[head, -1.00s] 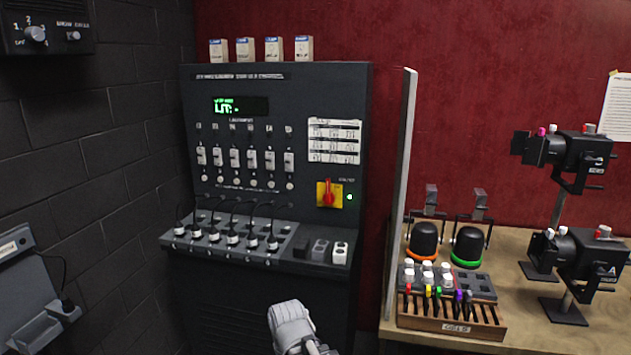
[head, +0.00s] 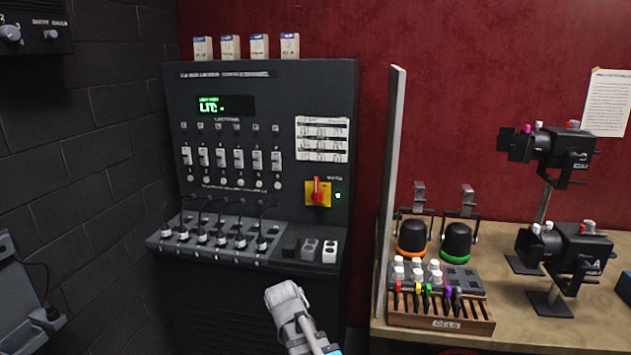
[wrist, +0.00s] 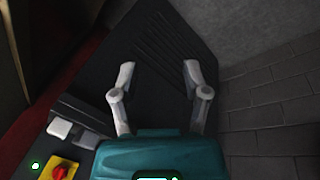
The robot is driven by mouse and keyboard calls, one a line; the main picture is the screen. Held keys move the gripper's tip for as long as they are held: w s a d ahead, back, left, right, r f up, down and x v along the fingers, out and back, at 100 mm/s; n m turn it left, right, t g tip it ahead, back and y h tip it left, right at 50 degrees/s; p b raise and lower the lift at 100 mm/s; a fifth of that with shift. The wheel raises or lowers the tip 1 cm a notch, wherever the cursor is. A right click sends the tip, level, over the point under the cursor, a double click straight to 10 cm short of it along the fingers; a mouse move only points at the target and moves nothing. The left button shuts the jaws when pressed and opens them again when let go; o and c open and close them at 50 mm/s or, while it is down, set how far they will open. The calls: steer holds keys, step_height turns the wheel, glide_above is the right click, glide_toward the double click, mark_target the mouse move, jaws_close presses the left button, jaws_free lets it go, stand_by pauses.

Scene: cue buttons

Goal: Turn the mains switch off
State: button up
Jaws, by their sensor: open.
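The mains switch (head: 317,192) is a red rotary handle on a yellow plate, low on the right of the dark control cabinet (head: 290,90). Its handle stands upright, and a small green lamp (head: 338,195) glows beside it. In the wrist view the switch (wrist: 60,172) shows at the bottom left corner, partly cut off, with the green lamp. My gripper (wrist: 159,75) is open and empty there, its two pale fingers apart in front of the cabinet's dark lower front. It is away from the switch, not touching it. In the head view a grey part of my arm shows below the switch.
A sloped ledge (head: 200,243) with several plugged cables and a few socket blocks (head: 310,249) juts out below the switch. An upright pale panel edge (head: 390,190) stands to the right, beside a wooden bench (head: 385,335) with lamps and a gel rack (head: 440,312).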

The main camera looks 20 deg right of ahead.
steer(key=w+d+r+n+t+h+p, duration=0.1)
steer(key=w+d+r+n+t+h, duration=0.3)
steer(key=w+d, duration=0.6)
steer(key=n+t+h+p, duration=0.35)
steer(key=n+t, duration=0.55)
steer(key=n, duration=1.4)
glide_toward(316, 181)
steer(key=shift+v, duration=1.4)
steer(key=shift+w+f, duration=0.1)
steer(key=x, duration=1.3)
steer(key=shift+w+d, duration=0.2)
jaws_close()
